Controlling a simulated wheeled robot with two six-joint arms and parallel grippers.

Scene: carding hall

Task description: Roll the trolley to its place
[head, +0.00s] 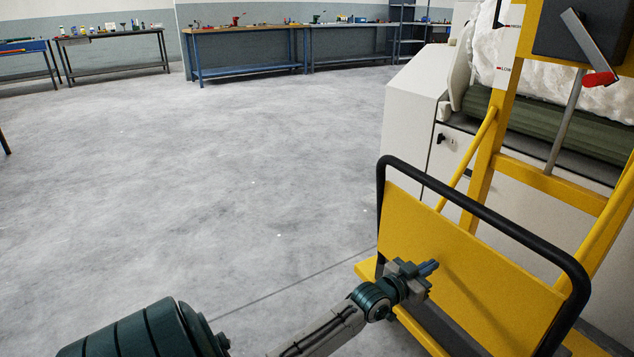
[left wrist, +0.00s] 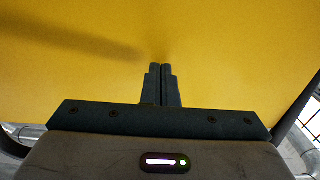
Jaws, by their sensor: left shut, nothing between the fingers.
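The trolley has an upright yellow panel (head: 470,270) framed by a black tube handle (head: 480,205), at the lower right of the head view. My left gripper (head: 430,268) is shut and empty, in front of the panel's face and below the handle's top bar. In the left wrist view the closed fingertips (left wrist: 161,68) point at the yellow panel (left wrist: 230,50), which fills most of the picture. I cannot tell whether they touch it. The trolley's base is partly hidden behind the panel and my arm. My right gripper is not in view.
A yellow frame (head: 490,150) with a dark box and red-tipped lever stands behind the trolley. Beyond it is a white machine (head: 412,110) with white fibre (head: 560,75). Workbenches (head: 245,70) line the back wall. The grey floor (head: 200,170) on the left is clear.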

